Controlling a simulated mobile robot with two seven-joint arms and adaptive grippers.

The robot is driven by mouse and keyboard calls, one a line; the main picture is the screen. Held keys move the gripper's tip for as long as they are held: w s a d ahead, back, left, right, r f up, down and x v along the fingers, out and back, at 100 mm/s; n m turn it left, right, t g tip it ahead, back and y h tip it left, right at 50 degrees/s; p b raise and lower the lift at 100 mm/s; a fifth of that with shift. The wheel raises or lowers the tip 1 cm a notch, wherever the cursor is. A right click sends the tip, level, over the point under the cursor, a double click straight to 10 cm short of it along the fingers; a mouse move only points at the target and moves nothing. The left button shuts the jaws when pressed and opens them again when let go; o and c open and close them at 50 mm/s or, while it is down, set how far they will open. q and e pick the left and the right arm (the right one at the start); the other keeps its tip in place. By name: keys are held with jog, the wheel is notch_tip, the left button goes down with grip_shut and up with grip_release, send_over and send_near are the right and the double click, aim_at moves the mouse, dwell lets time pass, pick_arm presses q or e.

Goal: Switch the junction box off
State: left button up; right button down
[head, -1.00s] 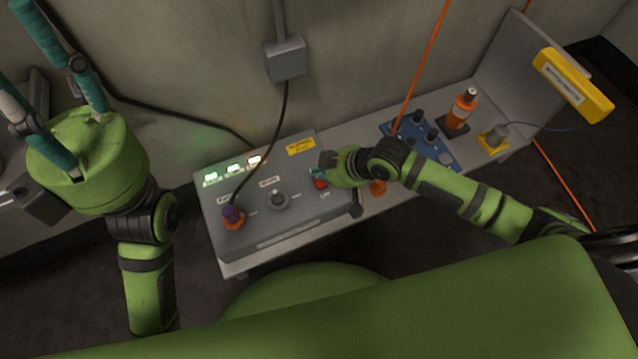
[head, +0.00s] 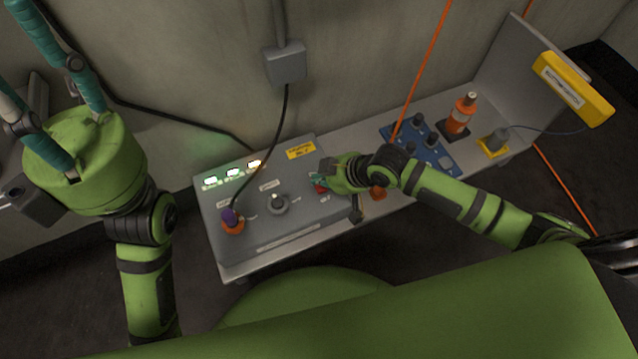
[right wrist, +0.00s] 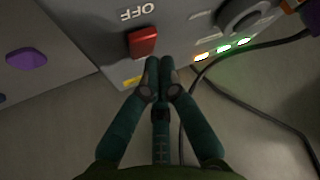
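The junction box (head: 290,222) is a grey box on a bench against the wall, with three lit lamps (head: 233,172) along its back edge. A round dial (head: 278,204) sits in its middle. A red switch (head: 319,188) is at its right end, partly covered by my right gripper in the head view. In the right wrist view the red switch (right wrist: 143,42) sits below the word OFF. My right gripper (right wrist: 158,68) has its fingers together, empty, with the tips close beside the switch; contact cannot be told. My left gripper (head: 52,85) is raised at the left, fingers spread and empty.
A purple and orange plug (head: 231,220) with a black cable stands on the box's left end. An orange cable (head: 424,75) hangs down.

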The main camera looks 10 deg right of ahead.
jog(key=shift+f, duration=0.15)
dwell(0.5)
jog(key=shift+f, duration=0.25)
jog(key=shift+s+d+f, duration=0.1)
jog(key=shift+s+f, duration=0.35)
jog(key=shift+f, duration=0.3)
dwell(0.8)
jog(key=shift+r, duration=0.1)
jog(key=shift+r+p, duration=0.25)
jog(key=shift+p, duration=0.7)
jog(key=shift+d, duration=0.1)
jog(key=r+p, duration=0.2)
jog(key=w+r+p, duration=0.1)
jog(key=r+p, duration=0.2)
jog(key=shift+r+p, duration=0.3)
jog(key=shift+r, duration=0.05)
